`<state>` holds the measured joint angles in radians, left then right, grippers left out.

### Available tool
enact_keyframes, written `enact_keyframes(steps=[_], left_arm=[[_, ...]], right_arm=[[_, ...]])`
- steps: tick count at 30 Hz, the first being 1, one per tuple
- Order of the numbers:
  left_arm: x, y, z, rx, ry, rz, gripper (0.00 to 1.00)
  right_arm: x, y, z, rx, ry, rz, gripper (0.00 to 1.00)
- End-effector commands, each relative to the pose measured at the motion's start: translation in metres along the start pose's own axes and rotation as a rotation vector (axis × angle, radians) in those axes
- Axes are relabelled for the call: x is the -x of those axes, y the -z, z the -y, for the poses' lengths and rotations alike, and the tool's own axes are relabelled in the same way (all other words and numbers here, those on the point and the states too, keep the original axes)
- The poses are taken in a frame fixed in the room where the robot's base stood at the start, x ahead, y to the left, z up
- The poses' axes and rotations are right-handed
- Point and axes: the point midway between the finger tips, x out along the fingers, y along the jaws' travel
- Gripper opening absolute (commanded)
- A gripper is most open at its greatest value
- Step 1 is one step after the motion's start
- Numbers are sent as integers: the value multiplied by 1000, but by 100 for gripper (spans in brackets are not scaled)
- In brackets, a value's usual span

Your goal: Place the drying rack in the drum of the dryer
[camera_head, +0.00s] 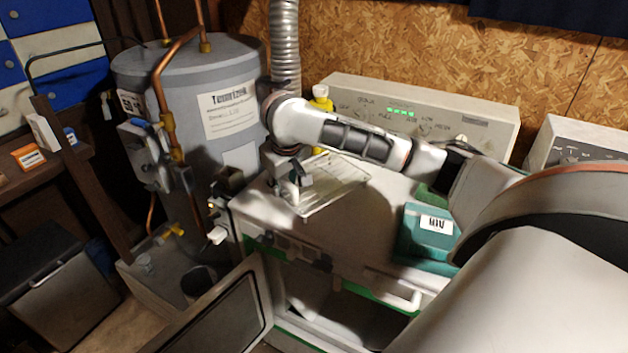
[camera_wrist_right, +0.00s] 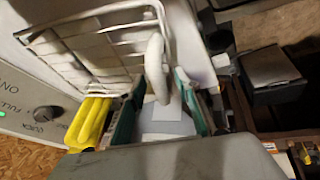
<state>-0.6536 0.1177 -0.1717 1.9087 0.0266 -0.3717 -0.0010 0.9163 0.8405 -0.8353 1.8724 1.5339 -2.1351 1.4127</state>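The drying rack (camera_head: 335,183), a pale wire frame, is over the left part of the dryer top (camera_head: 375,220). It also shows close up in the wrist view (camera_wrist_right: 95,48). My right gripper (camera_head: 292,185) is at the rack's left edge. Its fingers are partly hidden in the head view, and I cannot tell whether they grip the rack. The dryer's door (camera_head: 225,315) stands open at the front. Its opening (camera_head: 335,312) shows below the top and is partly hidden by the front edge. My left gripper is not in view.
A teal box (camera_head: 427,240) sits on the dryer's right side. The grey water heater (camera_head: 200,85) with copper pipes is close on the left.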

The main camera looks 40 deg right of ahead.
Motion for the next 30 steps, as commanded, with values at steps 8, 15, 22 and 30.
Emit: enact_keyframes(steps=[8,15,22,30], left_arm=[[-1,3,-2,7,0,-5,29],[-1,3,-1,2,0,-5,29],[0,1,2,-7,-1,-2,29],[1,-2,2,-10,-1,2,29]], right_arm=[[0,0,0,0,0,0,0],[1,1,-1,0,-1,-2,0],[11,6,-3,-1,-1,-4,0],[45,20,-10,-1,-2,-6,0]])
